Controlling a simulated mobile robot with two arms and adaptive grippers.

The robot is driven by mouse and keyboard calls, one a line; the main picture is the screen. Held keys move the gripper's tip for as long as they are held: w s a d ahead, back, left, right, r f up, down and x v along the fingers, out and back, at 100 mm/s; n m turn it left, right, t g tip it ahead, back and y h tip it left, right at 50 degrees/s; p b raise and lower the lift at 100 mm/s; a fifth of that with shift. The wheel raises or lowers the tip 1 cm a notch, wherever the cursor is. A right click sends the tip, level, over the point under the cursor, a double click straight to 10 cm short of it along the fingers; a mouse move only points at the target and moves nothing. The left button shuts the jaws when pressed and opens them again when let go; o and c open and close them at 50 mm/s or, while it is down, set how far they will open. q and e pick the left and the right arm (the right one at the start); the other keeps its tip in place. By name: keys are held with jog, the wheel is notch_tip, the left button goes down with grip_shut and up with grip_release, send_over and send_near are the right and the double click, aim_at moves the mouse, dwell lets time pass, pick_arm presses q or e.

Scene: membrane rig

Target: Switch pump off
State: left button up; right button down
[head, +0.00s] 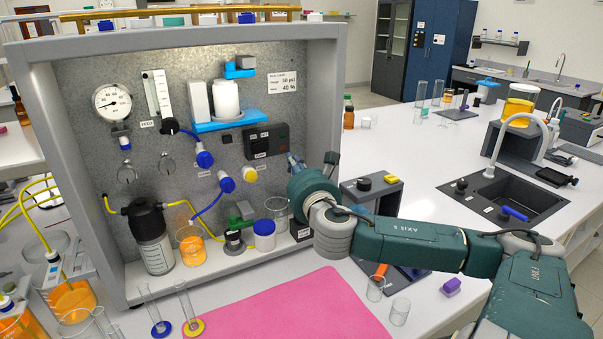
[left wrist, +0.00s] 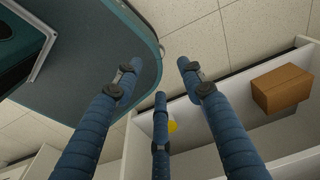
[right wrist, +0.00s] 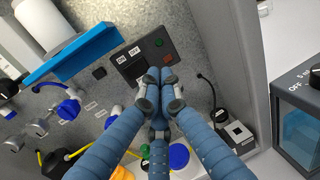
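A dark control box (head: 266,141) is mounted on the rig's grey back panel in the head view. In the right wrist view the control box (right wrist: 131,63) carries ON and OFF labels, a green button (right wrist: 159,42) and a red button (right wrist: 167,57). My right gripper (head: 294,163) is just right of and below the box. In the right wrist view its blue fingers (right wrist: 155,80) are together, with nothing seen between them. They overlap the box's lower edge; I cannot tell whether they touch it. My left gripper (left wrist: 160,85) has its fingers spread and empty, away from the rig.
The rig's grey frame (head: 325,105) stands close beside my right arm. Blue-capped valves (head: 204,159), an orange-filled beaker (head: 190,245) and a white jar with a blue lid (head: 264,235) are left of the gripper. A pink mat (head: 290,310) lies in front.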

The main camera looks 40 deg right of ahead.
pick_arm(q)
jog(key=shift+s+a+f, duration=0.15)
jog(key=shift+s+a, duration=0.05)
jog(key=shift+s, duration=0.4)
jog(key=shift+s+a+f, duration=0.15)
jog(key=shift+s, duration=0.4)
pick_arm(e)
jog(key=s, duration=0.3)
jog(key=shift+s+a+r, duration=0.1)
jog(key=shift+s+a, duration=0.1)
jog(key=shift+a, duration=0.2)
pick_arm(q)
jog(key=shift+w, duration=0.1)
